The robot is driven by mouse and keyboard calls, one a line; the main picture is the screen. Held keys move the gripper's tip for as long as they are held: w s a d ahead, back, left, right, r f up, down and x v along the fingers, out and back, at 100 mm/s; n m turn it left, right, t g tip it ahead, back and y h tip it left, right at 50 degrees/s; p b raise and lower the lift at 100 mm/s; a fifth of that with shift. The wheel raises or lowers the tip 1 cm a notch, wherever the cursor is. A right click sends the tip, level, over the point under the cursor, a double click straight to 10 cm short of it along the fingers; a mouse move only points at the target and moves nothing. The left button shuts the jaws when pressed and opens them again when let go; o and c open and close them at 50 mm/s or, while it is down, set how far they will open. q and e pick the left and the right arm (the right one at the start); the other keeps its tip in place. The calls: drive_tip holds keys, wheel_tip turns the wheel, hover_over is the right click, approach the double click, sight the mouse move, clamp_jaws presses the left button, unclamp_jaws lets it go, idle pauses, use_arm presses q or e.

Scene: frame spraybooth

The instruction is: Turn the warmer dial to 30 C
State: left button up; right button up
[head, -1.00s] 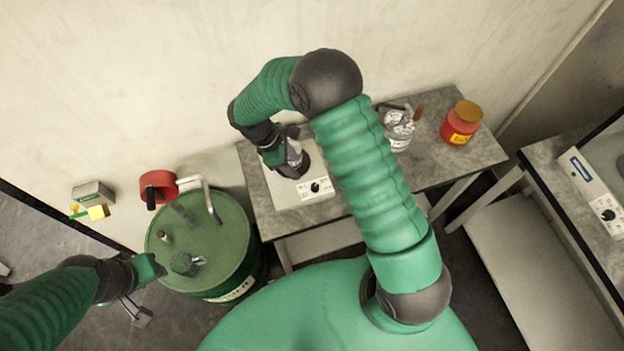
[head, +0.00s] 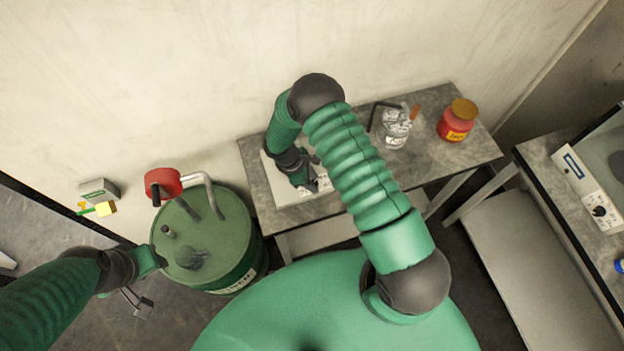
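The white warmer (head: 283,196) sits on the grey table against the wall. My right gripper (head: 313,187) points down over its front part, where the dial was seen earlier. The gripper hides the dial, so its setting cannot be read, and contact cannot be told. The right fingers are small and dark, and their opening is unclear. My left gripper (head: 155,262) is beside the green drum at lower left, well away from the warmer. Its finger opening is also unclear.
A glass jar (head: 396,130) and a red jar with a yellow lid (head: 456,121) stand on the table, right of my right arm. The green drum (head: 228,226) with a red-handled pump stands left of the table. Another white device with a black dial (head: 600,211) is at far right.

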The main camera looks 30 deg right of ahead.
clamp_jaws()
drive_tip(key=shift+w+d+f+m+b, duration=0.15)
drive_tip(key=shift+m+b, duration=0.15)
drive_tip(key=shift+b, duration=0.45)
drive_tip(key=shift+r, duration=0.25)
drive_tip(key=shift+o, duration=1.5)
unclamp_jaws()
drive_tip(key=shift+f, duration=0.1)
drive_tip(key=b+v, duration=0.4)
drive_tip(key=v, duration=1.3)
drive_tip(key=shift+w, duration=0.15)
drive_tip(key=shift+d+f, duration=0.1)
drive_tip(key=shift+d, duration=0.05)
